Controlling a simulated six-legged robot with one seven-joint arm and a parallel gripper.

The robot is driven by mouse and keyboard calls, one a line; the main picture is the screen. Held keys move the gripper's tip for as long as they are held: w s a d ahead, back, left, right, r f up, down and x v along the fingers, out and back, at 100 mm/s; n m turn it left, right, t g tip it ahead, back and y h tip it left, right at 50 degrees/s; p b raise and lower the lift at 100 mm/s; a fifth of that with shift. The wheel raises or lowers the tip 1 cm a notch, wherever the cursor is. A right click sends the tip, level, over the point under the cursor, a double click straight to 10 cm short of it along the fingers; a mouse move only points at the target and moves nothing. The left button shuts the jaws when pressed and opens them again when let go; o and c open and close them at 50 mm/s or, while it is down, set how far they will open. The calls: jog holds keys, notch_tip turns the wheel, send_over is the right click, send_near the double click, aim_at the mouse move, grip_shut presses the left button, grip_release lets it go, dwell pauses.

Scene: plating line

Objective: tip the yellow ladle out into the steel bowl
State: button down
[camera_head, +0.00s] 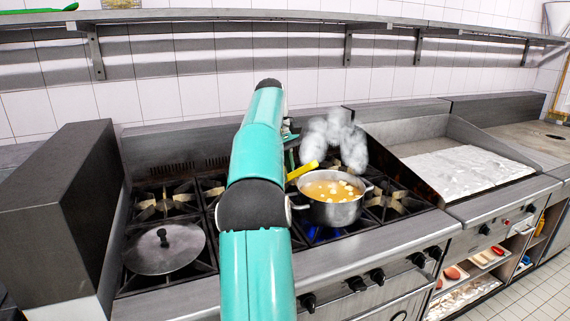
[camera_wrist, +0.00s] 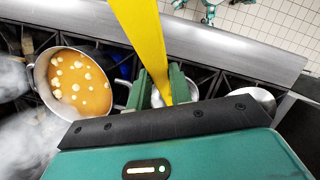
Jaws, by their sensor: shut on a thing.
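The yellow ladle's handle (camera_wrist: 147,32) runs down between the two green fingers of my gripper (camera_wrist: 160,88), which is shut on it. A short yellow piece of the ladle (camera_head: 303,171) shows beside my arm in the head view, above the pot's left edge. The ladle's cup and its contents are hidden. A round steel surface (camera_wrist: 188,91) shows behind the fingers in the wrist view. It looks like the steel bowl on the stove, between pot and lid, but it is mostly covered. In the head view my arm hides that spot.
A steel pot (camera_head: 333,212) of orange soup with pale pieces stands on a lit burner, with steam (camera_head: 335,138) behind it. A lid (camera_head: 165,249) lies on the left burners. A dark block (camera_head: 60,220) stands left of the stove, and a shelf (camera_head: 250,15) runs along the wall.

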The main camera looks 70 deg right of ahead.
jog(key=shift+w+a+f+h, duration=0.15)
jog(key=shift+a+f+h, duration=0.15)
jog(key=shift+a, duration=0.15)
jog(key=w+a+f+m+g+h, duration=0.2)
jog(key=a+f+g+h, duration=0.4)
jog(key=a+f+h, duration=0.3)
jog(key=shift+w+a+f+m+h, duration=0.25)
jog(key=shift+w+a+h, duration=0.55)
jog(key=shift+h, duration=1.3)
